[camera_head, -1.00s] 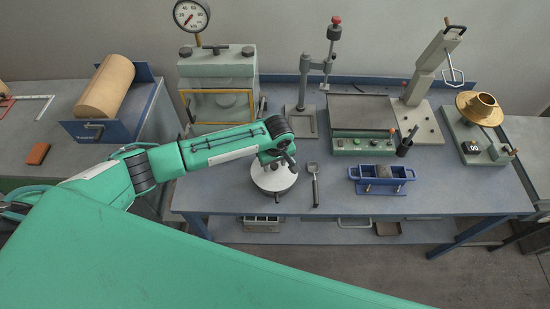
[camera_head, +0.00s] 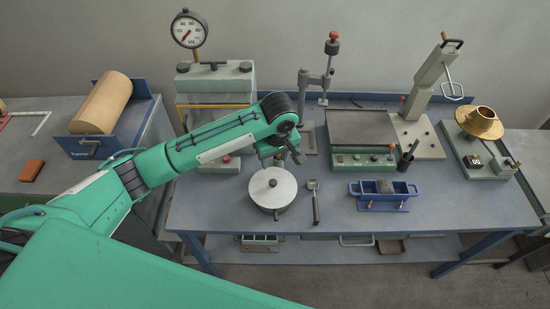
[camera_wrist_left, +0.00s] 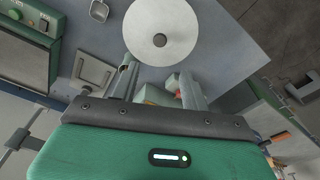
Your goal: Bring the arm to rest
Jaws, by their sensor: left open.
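My left arm comes in from the left in the head view. Its gripper (camera_head: 287,157) hangs above the bench (camera_head: 235,222), just behind a round pot with a pale lid (camera_head: 272,186), and looks apart from it. In the left wrist view the two fingers (camera_wrist_left: 160,82) are spread with nothing held between them. The pale disc of the lid (camera_wrist_left: 160,30) lies beyond the fingertips there. My right gripper is in neither view.
A scoop (camera_head: 315,200) and a blue mould (camera_head: 384,195) lie right of the pot. Behind stand a gauge press (camera_head: 215,80), a lever stand (camera_head: 303,100) and a flat plate unit (camera_head: 362,128). The bench front is partly clear.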

